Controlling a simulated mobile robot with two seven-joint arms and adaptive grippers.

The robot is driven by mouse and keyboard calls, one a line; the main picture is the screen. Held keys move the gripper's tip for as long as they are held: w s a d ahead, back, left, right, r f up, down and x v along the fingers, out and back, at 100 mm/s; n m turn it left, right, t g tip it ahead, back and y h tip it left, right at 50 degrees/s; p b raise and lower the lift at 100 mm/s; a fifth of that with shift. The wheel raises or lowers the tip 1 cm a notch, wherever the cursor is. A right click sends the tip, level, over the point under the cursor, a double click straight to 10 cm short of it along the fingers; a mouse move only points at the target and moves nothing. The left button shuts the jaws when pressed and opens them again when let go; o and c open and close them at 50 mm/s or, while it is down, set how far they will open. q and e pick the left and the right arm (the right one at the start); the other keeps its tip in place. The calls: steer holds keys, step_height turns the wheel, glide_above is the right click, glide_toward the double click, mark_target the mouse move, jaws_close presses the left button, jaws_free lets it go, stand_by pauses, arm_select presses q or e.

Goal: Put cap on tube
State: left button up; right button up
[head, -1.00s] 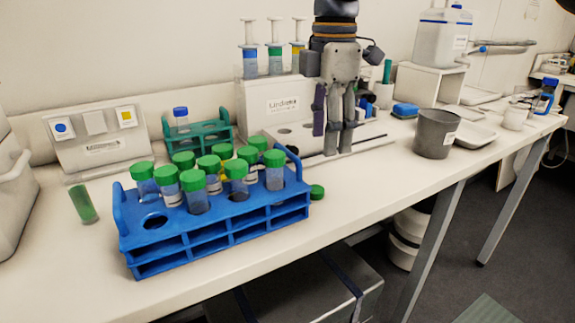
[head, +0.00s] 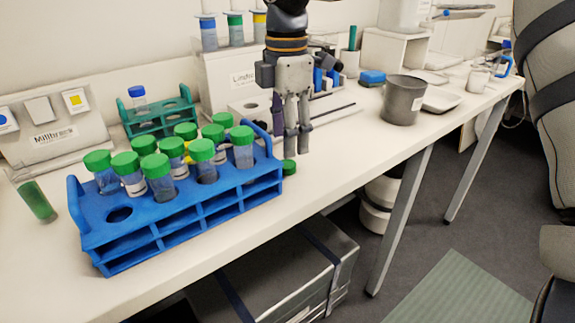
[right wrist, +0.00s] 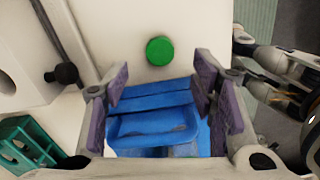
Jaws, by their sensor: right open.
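A loose green cap (head: 289,167) lies on the white bench just off the right end of the blue rack. It also shows in the right wrist view (right wrist: 159,50), beyond the fingertips. My right gripper (head: 292,143) points down close to the cap, beside the rack's end. In the right wrist view its purple-padded jaws (right wrist: 160,78) are open with nothing held. The blue rack (head: 185,228) holds several clear tubes with green caps, such as this tube (head: 243,152). I cannot tell which tube is uncapped. My left gripper is not in view.
A teal rack (head: 160,117) stands behind, with a blue-capped tube. A pipette stand is behind my right gripper. A grey beaker (head: 403,99) stands to the right. The bench front edge is close.

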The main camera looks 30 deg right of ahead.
mark_target(287, 164)
step_height(287, 164, down, 5)
steer(key=shift+f, duration=0.15)
stand_by(0.4)
steer(key=c, duration=0.8)
